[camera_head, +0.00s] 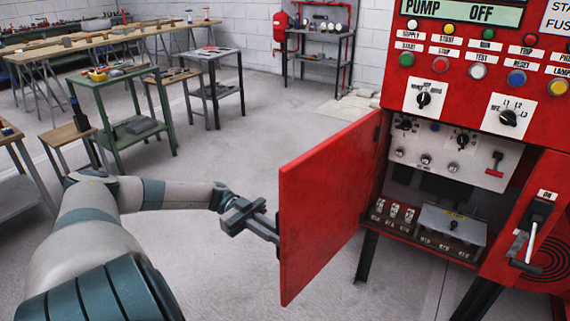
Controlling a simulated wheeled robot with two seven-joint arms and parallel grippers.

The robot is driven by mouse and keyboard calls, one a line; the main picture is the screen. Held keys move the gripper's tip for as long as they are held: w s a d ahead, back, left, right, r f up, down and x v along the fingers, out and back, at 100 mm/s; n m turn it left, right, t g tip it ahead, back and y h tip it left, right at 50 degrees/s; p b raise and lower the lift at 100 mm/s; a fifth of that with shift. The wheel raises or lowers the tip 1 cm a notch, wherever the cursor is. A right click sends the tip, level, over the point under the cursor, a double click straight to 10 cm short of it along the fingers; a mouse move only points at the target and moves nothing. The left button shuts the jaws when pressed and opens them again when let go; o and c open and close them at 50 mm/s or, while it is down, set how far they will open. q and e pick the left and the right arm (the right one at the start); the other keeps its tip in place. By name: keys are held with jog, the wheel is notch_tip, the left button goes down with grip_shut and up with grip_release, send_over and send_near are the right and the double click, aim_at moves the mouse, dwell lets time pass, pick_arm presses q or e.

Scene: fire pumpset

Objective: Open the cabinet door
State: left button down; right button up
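The red cabinet door (328,205) stands swung wide open on the left side of the red pump cabinet (465,95). Its hinge side is at the cabinet's left edge, and its free edge points toward me and to the left. My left arm comes in from the left. My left gripper (266,230) is at the door's free edge, its fingers reaching toward the outer face. The fingertips and any handle there are largely hidden by the door, so its grip is unclear. My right gripper is out of view.
The open cabinet shows switches, knobs and a grey box (452,232) inside. A red panel with a black lever (535,225) is at the right. A green table (115,90) and workbenches stand at the back left. The floor left of the door is clear.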

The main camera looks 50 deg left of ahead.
pick_arm(q)
jog(key=shift+a+f, duration=0.1)
jog(key=shift+a, duration=0.7)
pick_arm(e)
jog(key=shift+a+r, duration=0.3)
pick_arm(q)
jog(key=c, duration=2.1)
grip_release()
jog(key=shift+a, duration=0.15)
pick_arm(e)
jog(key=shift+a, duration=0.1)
